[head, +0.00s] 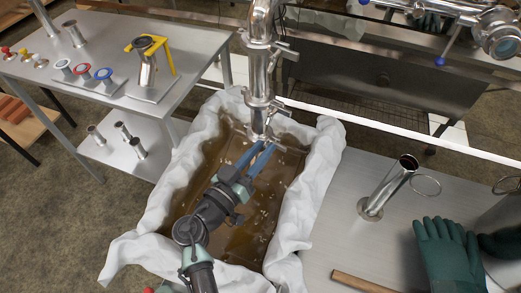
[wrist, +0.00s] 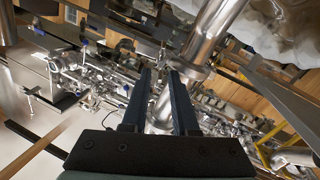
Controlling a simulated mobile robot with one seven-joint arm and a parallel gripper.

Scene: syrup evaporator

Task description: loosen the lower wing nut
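A vertical steel pipe (head: 258,80) comes down over the pan, with an upper clamp (head: 283,47) and a lower clamp (head: 270,103) around it. Small metal parts stick out to the right of each clamp, but the lower wing nut is too small to make out for certain. My gripper (head: 265,146) is beside the pipe's bottom end, below the lower clamp. In the wrist view its two dark fingers (wrist: 160,72) stand apart with a gap. The pipe (wrist: 212,30) and a flange pass behind and right of the fingertips. I see nothing held.
A pan (head: 255,215) of brown liquid lined with white cloth lies under my arm. A steel table (head: 190,40) with fittings stands at left. At right, a steel counter (head: 335,210) holds a short pipe (head: 390,185) and green gloves (head: 447,250).

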